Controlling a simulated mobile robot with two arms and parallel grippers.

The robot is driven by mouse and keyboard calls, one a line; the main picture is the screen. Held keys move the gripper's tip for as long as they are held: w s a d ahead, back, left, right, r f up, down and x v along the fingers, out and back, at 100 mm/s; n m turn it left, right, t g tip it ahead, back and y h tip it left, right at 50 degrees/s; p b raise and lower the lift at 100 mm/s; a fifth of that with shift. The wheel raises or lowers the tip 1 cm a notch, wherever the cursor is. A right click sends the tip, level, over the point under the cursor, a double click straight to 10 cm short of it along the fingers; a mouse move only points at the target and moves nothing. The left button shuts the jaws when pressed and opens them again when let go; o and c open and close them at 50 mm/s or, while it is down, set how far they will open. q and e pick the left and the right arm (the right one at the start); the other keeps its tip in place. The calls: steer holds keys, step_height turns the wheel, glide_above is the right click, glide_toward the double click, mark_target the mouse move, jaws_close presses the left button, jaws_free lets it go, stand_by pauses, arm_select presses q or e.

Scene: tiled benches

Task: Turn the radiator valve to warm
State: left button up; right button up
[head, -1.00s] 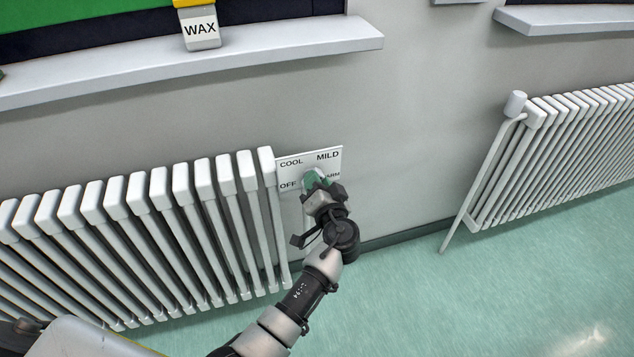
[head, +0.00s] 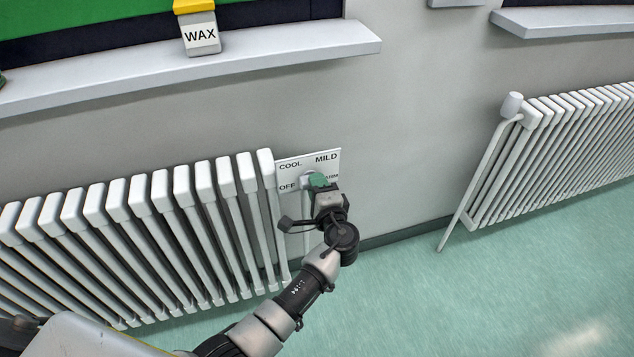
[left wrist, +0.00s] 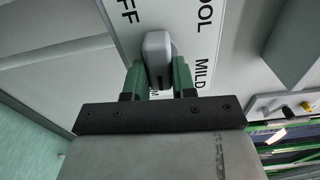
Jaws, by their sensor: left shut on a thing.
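The radiator valve is a pale grey knob (left wrist: 157,52) on a white dial plate (head: 292,157). The plate is lettered COOL, MILD and OFF, with another word partly covered, ending in "RM". It sits at the right end of the near radiator (head: 228,174). My left gripper (head: 319,181), with green fingertips, is shut on the knob. In the left wrist view one fingertip lies on each side of the knob (left wrist: 158,76). In the head view the gripper hides most of the knob. I cannot tell exactly which word the knob points to. My right gripper is not in view.
A window sill (head: 270,51) with a box labelled WAX (head: 201,37) runs above the near radiator. A second radiator (head: 560,135) with a pipe (head: 478,190) stands at the right. Bare wall and green floor (head: 470,290) lie between and in front.

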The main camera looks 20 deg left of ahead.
arm_select(q)
steer(key=shift+m+p, duration=0.35)
steer(key=shift+m, duration=0.85)
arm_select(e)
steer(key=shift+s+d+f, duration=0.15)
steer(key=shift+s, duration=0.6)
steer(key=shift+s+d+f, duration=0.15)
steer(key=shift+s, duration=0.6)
arm_select(q)
steer(key=o, duration=0.9)
steer(key=shift+f, duration=0.1)
steer(key=v, duration=1)
steer(key=shift+s+d, duration=0.25)
steer(key=shift+s, duration=0.05)
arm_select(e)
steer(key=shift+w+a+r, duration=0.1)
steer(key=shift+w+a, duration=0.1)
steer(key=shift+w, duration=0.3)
